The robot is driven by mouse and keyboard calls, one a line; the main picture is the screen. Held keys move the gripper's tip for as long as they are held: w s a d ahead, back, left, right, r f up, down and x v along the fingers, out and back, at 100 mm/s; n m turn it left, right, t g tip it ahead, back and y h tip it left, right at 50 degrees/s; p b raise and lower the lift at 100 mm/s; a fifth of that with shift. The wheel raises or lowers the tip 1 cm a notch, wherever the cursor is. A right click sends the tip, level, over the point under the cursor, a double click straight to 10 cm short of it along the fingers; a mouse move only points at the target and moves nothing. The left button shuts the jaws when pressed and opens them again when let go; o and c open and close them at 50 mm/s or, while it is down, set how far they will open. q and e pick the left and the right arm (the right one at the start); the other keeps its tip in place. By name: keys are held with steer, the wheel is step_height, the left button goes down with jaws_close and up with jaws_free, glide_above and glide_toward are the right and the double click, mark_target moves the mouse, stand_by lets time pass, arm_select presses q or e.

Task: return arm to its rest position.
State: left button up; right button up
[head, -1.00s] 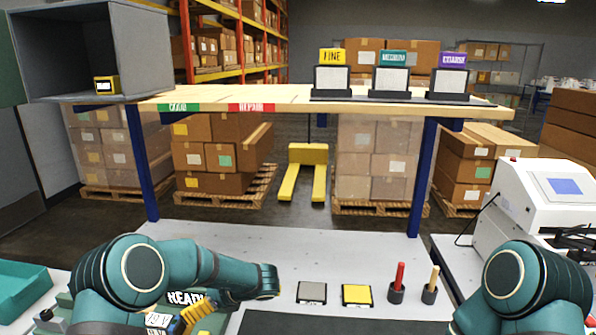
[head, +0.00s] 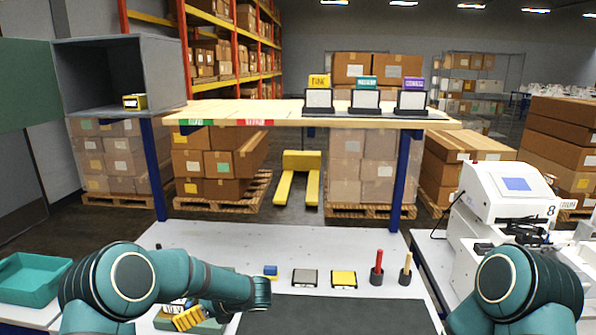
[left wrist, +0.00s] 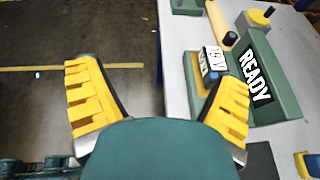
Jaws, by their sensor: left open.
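My left arm is bent low over the left of the workbench in the head view. Its yellow-fingered left gripper (head: 189,318) hangs at the bottom left, partly hidden by the arm. In the left wrist view the left gripper (left wrist: 158,78) has its fingers wide apart with nothing between them, above the bench edge and floor. The green device with a READY label (left wrist: 257,82) lies beyond the right finger. A white numbered tag (left wrist: 214,60) sits close by that finger; whether they touch is unclear. My right arm shows at the lower right; its gripper is out of view.
A raised shelf (head: 290,115) spans behind. A teal bin (head: 30,277) stands left, a white machine (head: 510,205) right.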

arm_select(q)
steer(key=w+d+f+m+t+h+b, duration=0.15)
steer(key=w+f+m+t, duration=0.3)
steer(key=f+m, duration=0.5)
steer(key=s+d+f+m+t+h+b, duration=0.1)
steer(key=s+d+f+m+h+b, duration=0.25)
steer(key=m, duration=0.55)
steer(key=s+d+f+m+t+h, duration=0.25)
steer(key=f+m+h, duration=0.3)
steer(key=m, duration=0.35)
steer(key=s+d+f+m+g+h+b, duration=0.1)
steer(key=s+d+f+m+g+h, duration=0.1)
steer(key=s+m, duration=0.5)
steer(key=s+d+f+m+g+h+b, duration=0.1)
steer(key=s+d+f+m+g+h, duration=0.1)
steer(key=s+m, duration=0.5)
steer(key=s+d+f+m+g+h+b, duration=0.2)
steer(key=s+d+f+m+g, duration=0.2)
steer(key=s+f+m, duration=0.3)
steer(key=s+d+m, duration=0.1)
steer(key=s, duration=0.1)
steer(key=shift+s+d, duration=0.15)
steer(key=shift+s, duration=0.15)
arm_select(e)
step_height(320, 180, down, 10)
steer(key=shift+w, duration=0.15)
